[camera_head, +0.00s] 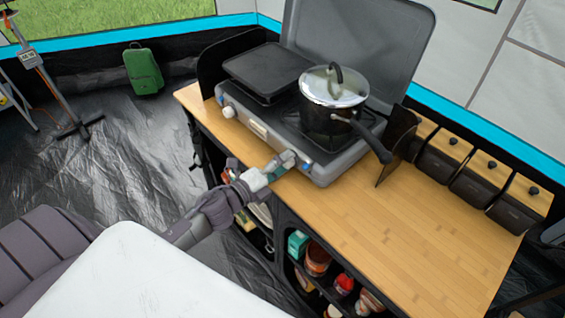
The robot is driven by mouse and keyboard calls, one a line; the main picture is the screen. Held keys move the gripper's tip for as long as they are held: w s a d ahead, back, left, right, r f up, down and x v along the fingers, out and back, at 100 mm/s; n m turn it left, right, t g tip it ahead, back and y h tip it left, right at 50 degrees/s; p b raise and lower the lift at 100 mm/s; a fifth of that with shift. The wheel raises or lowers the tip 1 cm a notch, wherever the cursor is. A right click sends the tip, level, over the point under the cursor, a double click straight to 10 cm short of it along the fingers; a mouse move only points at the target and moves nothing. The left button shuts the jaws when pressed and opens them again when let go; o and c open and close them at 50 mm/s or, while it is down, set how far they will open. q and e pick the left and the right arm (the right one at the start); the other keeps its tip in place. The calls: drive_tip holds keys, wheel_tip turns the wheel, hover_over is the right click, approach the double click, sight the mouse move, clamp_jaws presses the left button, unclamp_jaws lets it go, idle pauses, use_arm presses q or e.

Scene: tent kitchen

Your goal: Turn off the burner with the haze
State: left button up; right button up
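A grey camping stove (268,136) with its lid raised stands on the wooden counter. A black pot (333,119) with a glass lid sits on its right burner, its handle pointing to the front right. A flat black griddle plate (266,70) covers the left side. I cannot make out any haze. A white knob (229,112) is on the left of the front panel, and another knob (306,167) is on the right. My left gripper (289,158) is at the front panel, beside or touching the right knob; its fingers are too small to read. My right gripper is out of view.
The wooden counter (410,225) is bare to the right of the stove. Dark lidded bins (483,180) line its back right edge. Shelves below hold jars and boxes (317,259). A green case (143,70) stands on the dark floor at the back left.

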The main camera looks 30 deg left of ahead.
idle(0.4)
use_arm(q)
drive_tip(key=n+p, duration=0.1)
drive_tip(key=n, duration=0.2)
drive_tip(key=shift+a, duration=0.1)
drive_tip(key=shift+s+f+n, duration=0.1)
drive_tip(key=shift+n, duration=0.9)
drive_tip(key=n, duration=0.5)
drive_tip(key=shift+f+h, duration=0.2)
drive_tip(key=shift+h, duration=0.2)
drive_tip(key=n, duration=0.5)
drive_tip(key=n+b, duration=0.2)
drive_tip(key=n, duration=0.4)
drive_tip(key=shift+f+h, duration=0.15)
drive_tip(key=shift+h, duration=0.15)
drive_tip(key=b+v, duration=0.1)
drive_tip(key=v, duration=1.2)
drive_tip(key=s+a+f+n+g+y, duration=0.1)
drive_tip(key=s+a+f+g+y, duration=0.1)
drive_tip(key=f, duration=0.9)
drive_tip(key=s+a+f+n+g+y+b, duration=0.1)
drive_tip(key=a+f+y, duration=0.3)
drive_tip(key=f, duration=0.7)
drive_tip(key=shift+s+a+f+n+g, duration=0.25)
drive_tip(key=shift+s+n+g, duration=0.15)
drive_tip(key=shift+s+n, duration=0.15)
